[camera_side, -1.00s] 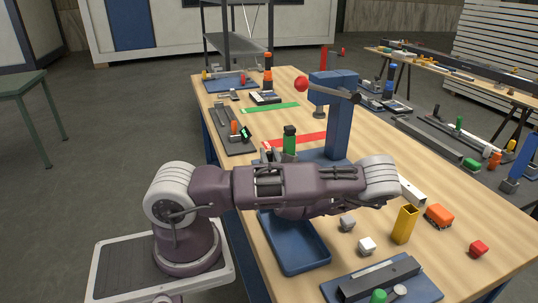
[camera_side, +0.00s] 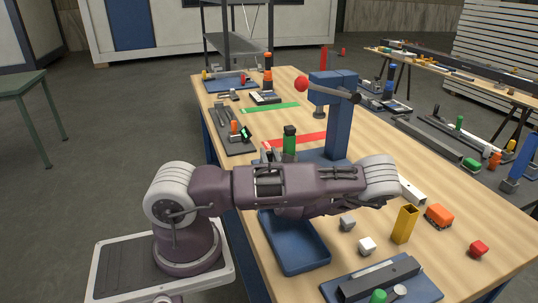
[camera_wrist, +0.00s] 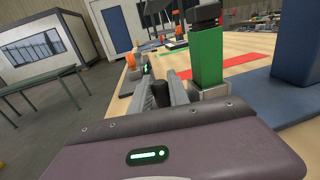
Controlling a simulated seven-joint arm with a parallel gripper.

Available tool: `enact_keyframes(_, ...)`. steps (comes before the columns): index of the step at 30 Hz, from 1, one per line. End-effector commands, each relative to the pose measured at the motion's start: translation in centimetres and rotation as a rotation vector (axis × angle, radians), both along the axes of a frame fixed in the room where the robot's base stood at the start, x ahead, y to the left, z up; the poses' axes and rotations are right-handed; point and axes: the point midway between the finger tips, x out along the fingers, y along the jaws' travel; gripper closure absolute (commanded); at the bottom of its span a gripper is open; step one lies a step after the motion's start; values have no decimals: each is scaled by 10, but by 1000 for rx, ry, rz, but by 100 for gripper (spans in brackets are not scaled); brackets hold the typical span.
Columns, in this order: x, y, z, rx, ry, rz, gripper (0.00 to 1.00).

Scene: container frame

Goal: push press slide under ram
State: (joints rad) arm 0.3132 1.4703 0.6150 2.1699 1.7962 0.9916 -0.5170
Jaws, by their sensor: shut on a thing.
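The press (camera_side: 338,125) is a blue upright with a head, a bar and a red knob (camera_side: 301,84). Its dark ram (camera_side: 319,112) hangs under the head's left end, above the table. A green block with a black top (camera_side: 289,142) stands upright left of the press upright, not under the ram; it also shows in the wrist view (camera_wrist: 207,58). It stands on a grey press slide (camera_wrist: 215,91). My gripper (camera_wrist: 165,88) is low beside the slide, its fingers close together. It is shut on what seems to be part of the slide, mostly hidden. My arm hides the gripper in the side view.
A blue tray (camera_side: 322,254) lies in front of my arm. Two grey-white cubes (camera_side: 367,246), a yellow tube (camera_side: 404,224) and an orange block (camera_side: 439,215) stand at the right. Red (camera_side: 298,139) and green (camera_side: 270,108) strips mark the table. A dark tool board (camera_side: 234,148) lies at the left edge.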

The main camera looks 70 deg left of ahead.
Motion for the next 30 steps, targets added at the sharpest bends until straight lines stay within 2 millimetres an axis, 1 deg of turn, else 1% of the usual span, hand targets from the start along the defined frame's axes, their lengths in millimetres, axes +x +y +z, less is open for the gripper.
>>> enact_keyframes(5,1,0,0,1,-1,-1,100)
enact_keyframes(7,5,0,0,2,-2,-2,100)
enact_keyframes(11,24,0,0,2,-6,-3,100)
enact_keyframes(18,67,0,-1,0,-6,-2,100)
enact_keyframes(21,82,0,-1,0,-3,-2,100)
enact_keyframes(25,94,0,-1,-2,-1,-2,100)
enact_keyframes(30,100,0,-1,-2,-1,-2,100)
